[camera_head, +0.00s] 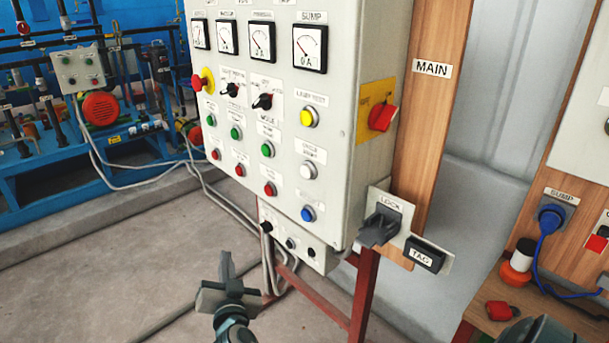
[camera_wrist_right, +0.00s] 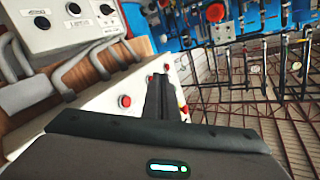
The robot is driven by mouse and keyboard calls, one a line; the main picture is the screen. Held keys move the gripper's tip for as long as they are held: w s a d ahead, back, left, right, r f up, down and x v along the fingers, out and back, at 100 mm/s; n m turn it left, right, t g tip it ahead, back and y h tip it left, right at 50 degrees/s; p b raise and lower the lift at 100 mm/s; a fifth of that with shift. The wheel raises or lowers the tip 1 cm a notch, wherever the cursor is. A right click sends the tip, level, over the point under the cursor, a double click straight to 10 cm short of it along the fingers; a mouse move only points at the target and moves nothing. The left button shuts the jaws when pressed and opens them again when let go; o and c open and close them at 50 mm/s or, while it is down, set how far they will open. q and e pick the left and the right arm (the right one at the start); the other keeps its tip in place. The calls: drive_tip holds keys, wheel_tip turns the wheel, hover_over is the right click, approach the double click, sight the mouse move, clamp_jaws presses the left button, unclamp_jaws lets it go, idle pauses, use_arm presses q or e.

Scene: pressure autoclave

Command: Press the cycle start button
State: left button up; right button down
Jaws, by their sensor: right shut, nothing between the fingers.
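The cycle start button is a white round button (camera_head: 308,171) on the right column of the grey control panel (camera_head: 335,170), under a small label that is hard to read. A yellow button (camera_head: 308,117) labelled lamp test sits above it and a blue button (camera_head: 308,213) sits below it. My right gripper (camera_head: 226,257) is shut and empty, low and left of the white button, apart from it. In the right wrist view, its shut fingers (camera_wrist_right: 160,82) point along the panel, past a red button (camera_wrist_right: 124,101). The white button cannot be made out there. My left gripper is not in view.
A small box (camera_head: 290,243) with black knobs hangs under the panel on a red frame. A lock-and-tag plate (camera_head: 436,246) and a red rotary switch (camera_head: 382,117) stick out at the right. Blue machinery (camera_head: 60,190) stands behind left. Free floor lies front left.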

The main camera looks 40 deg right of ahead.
sight(306, 171)
drive_tip(key=s+d+r+m+h, duration=0.3)
drive_tip(key=s+r+m, duration=0.1)
drive_tip(key=r, duration=0.5)
drive_tip(key=s+d+r+m+h, duration=0.3)
drive_tip(key=r+m, duration=0.3)
drive_tip(key=r, duration=0.4)
drive_tip(key=shift+s+d+r+h, duration=0.15)
drive_tip(key=shift+s+r+h, duration=0.15)
drive_tip(key=shift+s+h, duration=0.1)
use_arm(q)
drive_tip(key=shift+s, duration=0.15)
use_arm(e)
drive_tip(key=shift+d, duration=0.1)
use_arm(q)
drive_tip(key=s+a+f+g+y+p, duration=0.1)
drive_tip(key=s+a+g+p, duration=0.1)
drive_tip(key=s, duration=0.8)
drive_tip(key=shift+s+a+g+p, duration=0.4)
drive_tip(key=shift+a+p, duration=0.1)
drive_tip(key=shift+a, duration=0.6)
use_arm(e)
drive_tip(key=d, duration=0.8)
drive_tip(key=shift+w+d, duration=0.3)
drive_tip(key=shift+w, duration=0.1)
